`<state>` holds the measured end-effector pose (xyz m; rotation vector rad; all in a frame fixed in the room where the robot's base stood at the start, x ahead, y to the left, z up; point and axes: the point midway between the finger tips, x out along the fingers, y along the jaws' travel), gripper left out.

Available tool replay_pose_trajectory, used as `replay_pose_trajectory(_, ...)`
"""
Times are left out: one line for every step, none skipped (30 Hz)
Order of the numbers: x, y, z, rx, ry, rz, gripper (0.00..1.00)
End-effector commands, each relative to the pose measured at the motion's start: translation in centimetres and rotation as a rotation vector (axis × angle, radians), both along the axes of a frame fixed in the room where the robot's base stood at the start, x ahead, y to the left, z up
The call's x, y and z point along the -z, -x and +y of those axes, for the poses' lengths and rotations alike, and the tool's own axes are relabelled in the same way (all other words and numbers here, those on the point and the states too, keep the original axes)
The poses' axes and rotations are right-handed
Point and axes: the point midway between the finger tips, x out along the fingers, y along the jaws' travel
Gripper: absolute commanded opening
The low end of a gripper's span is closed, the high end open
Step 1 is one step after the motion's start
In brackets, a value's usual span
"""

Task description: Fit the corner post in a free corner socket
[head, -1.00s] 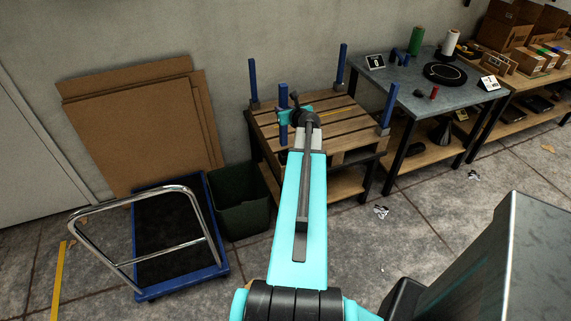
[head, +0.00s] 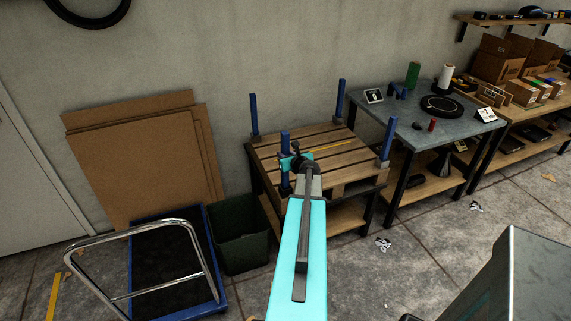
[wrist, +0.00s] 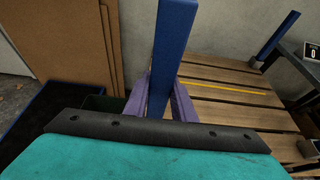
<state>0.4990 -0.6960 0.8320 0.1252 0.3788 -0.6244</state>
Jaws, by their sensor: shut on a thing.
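My gripper (head: 287,163) is shut on a blue corner post (head: 285,143), held upright at the near left corner of the wooden pallet (head: 345,160). In the wrist view the post (wrist: 174,50) rises between my purple fingers (wrist: 160,106). Three other blue posts stand upright at the pallet's other corners: back left (head: 254,115), back right (head: 341,100) and front right (head: 387,138).
The pallet rests on a stand with a lower shelf. A dark green bin (head: 238,235) and a blue trolley with a chrome handle (head: 145,275) are at the left. Cardboard sheets (head: 140,150) lean on the wall. A grey-topped table (head: 400,112) stands close at the right.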

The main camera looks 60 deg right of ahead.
Motion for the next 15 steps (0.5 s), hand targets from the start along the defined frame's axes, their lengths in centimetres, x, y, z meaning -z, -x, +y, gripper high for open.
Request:
replay_pose_trajectory(0.1, 0.0, 0.0, 0.000, 0.000, 0.000, 0.00)
replay_pose_trajectory(0.2, 0.0, 0.0, 0.000, 0.000, 0.000, 0.00)
replay_pose_trajectory(0.2, 0.0, 0.0, 0.000, 0.001, 0.001, 0.00)
replay_pose_trajectory(0.1, 0.0, 0.0, 0.000, 0.001, 0.001, 0.00)
replay_pose_trajectory(0.1, 0.0, 0.0, 0.001, 0.002, 0.000, 0.00)
replay_pose_trajectory(0.1, 0.0, 0.0, 0.001, 0.002, 0.000, 0.00)
replay_pose_trajectory(0.1, 0.0, 0.0, 0.001, 0.002, 0.000, 0.00)
replay_pose_trajectory(0.1, 0.0, 0.0, 0.001, 0.002, 0.000, 0.00)
replay_pose_trajectory(0.1, 0.0, 0.0, 0.001, 0.001, -0.001, 0.00)
replay_pose_trajectory(0.2, 0.0, 0.0, 0.001, 0.000, 0.000, 0.00)
replay_pose_trajectory(0.2, 0.0, 0.0, 0.001, 0.000, 0.000, 0.00)
replay_pose_trajectory(0.4, 0.0, 0.0, 0.001, 0.000, 0.000, 0.00)
replay_pose_trajectory(0.6, 0.1, 0.0, 0.001, 0.000, 0.000, 0.00)
replay_pose_trajectory(0.8, 0.1, -0.1, 0.001, 0.000, 0.000, 0.00)
replay_pose_trajectory(1.2, 0.1, -0.1, 0.002, -0.002, 0.000, 0.00)
